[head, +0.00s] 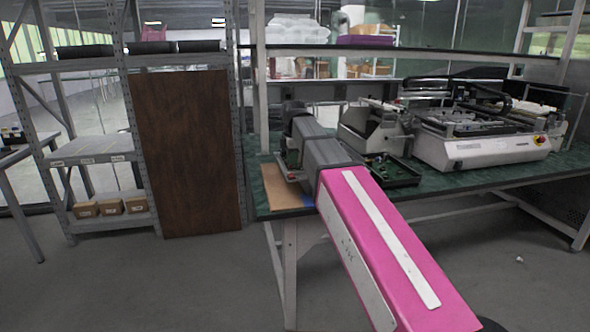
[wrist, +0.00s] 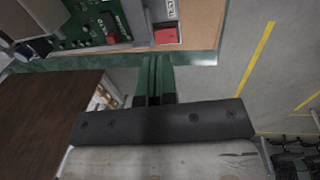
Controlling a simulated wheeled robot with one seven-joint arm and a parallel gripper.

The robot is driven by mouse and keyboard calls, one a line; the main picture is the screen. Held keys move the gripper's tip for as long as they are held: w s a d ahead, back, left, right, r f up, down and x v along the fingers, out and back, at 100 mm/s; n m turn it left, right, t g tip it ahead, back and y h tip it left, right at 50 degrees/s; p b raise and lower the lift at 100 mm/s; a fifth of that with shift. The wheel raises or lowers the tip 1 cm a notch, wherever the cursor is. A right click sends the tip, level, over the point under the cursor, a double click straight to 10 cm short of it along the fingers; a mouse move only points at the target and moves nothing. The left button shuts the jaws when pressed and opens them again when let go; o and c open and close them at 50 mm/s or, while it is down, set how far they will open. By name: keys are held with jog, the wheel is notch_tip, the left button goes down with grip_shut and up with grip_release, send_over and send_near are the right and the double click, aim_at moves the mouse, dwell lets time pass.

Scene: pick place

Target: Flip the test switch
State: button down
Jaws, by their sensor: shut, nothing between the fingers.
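A green circuit board (wrist: 90,25) lies on the tan board at the table's edge in the wrist view. A red block (wrist: 166,36) with a white label beside it sits at the near edge of the assembly; it looks like the test switch, but its position cannot be read. A smaller red part (wrist: 112,38) sits to its left on the board. My gripper (wrist: 157,58) is shut and empty, its dark fingers side by side just below the red block in the picture. Contact cannot be told. In the head view my arm hides most of the assembly, and a small red part (head: 292,176) shows.
The green-topped table (head: 540,168) carries white machines (head: 480,150) and a black tray (head: 392,172) to the right of my arm. A brown panel (head: 185,150) and a metal shelf (head: 95,150) stand to the left. Grey floor is open in front.

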aim_at(292, 176)
notch_tip(292, 176, up, 9)
jog(key=shift+a, duration=0.15)
jog(key=shift+s+f, duration=0.1)
dwell(0.5)
